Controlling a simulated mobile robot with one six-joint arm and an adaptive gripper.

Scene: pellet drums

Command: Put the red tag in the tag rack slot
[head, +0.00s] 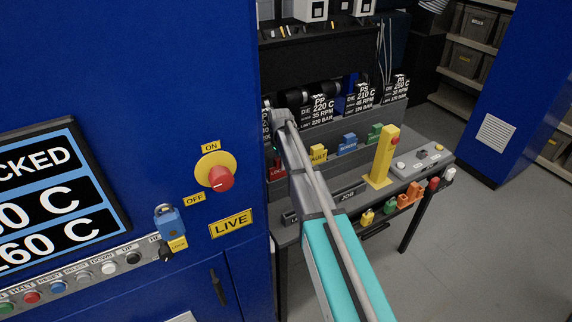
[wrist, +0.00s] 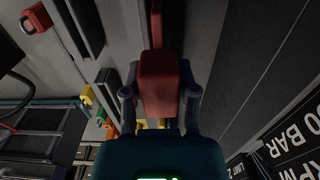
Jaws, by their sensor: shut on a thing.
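My gripper (wrist: 160,98) is shut on a red tag (wrist: 160,75), with one finger on each side of it in the wrist view. In the head view my arm reaches over the bench and mostly hides the gripper. A red lettered piece (head: 277,173) shows just left of the arm there and appears to be the held tag. A yellow tag (head: 318,153), a blue tag (head: 348,142) and a green tag (head: 375,132) stand in a row along the back of the bench. The slot for the red tag cannot be made out.
A yellow post (head: 384,157) stands on the bench, beside a grey button box (head: 422,160). Several coloured padlocks, one of them orange (head: 410,196), hang along the front edge. Dark temperature plates (head: 318,108) stand behind the tags. A blue cabinet (head: 130,100) fills the left.

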